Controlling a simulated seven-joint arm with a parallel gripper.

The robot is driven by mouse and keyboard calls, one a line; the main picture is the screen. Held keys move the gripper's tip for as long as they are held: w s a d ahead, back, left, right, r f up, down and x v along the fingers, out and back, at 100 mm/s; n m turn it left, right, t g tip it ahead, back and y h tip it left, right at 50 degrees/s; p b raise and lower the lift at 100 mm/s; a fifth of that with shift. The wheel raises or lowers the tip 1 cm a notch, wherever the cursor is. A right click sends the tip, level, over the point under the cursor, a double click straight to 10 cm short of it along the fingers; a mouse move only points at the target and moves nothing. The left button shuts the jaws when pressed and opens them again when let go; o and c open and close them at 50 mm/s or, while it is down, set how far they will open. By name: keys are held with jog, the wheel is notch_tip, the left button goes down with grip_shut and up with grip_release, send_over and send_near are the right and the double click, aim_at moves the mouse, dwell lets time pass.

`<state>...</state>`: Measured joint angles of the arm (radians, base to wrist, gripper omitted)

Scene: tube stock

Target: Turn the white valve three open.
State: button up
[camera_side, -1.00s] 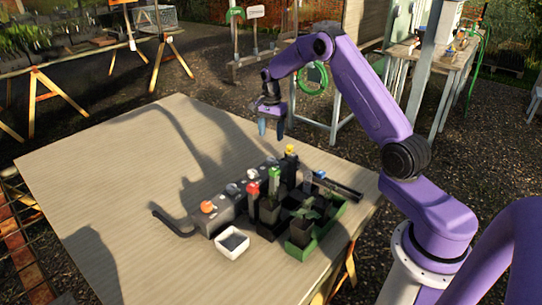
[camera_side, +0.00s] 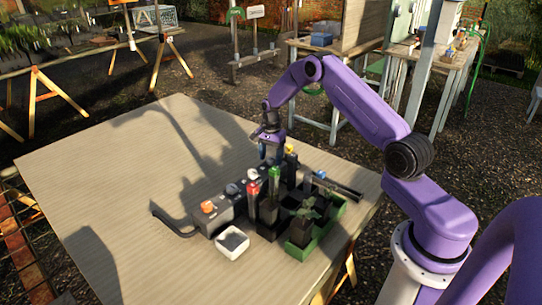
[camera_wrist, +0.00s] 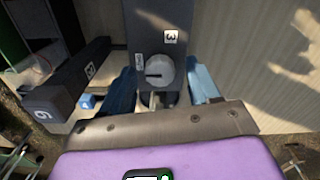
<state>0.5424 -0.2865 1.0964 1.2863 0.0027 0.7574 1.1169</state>
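The white valve three (camera_wrist: 160,72) is a round, pale knob on a dark grey block (camera_wrist: 158,22), beside a label with a 3. A dark pointer mark on the knob lies roughly sideways, toward its left side. A small label left of the knob is too small to read surely. My gripper (camera_wrist: 162,80) is open, with one blue finger on each side of the knob and visible gaps between. In the side view my gripper (camera_side: 267,151) hangs low over the far end of the block (camera_side: 222,213) and hides part of it.
Orange (camera_side: 207,207) and grey (camera_side: 231,189) knobs sit nearer on the block. Red (camera_side: 253,188), green (camera_side: 274,172) and yellow (camera_side: 290,149) topped posts stand close by. A green tray (camera_side: 328,228) with dark pots and a white bowl (camera_side: 232,254) are alongside.

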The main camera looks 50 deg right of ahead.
jog(key=c, duration=1)
jog(key=shift+n, duration=0.4)
jog(key=n, duration=0.3)
jog(key=shift+n, duration=0.4)
jog(key=n, duration=1.3)
jog(key=shift+n, duration=0.3)
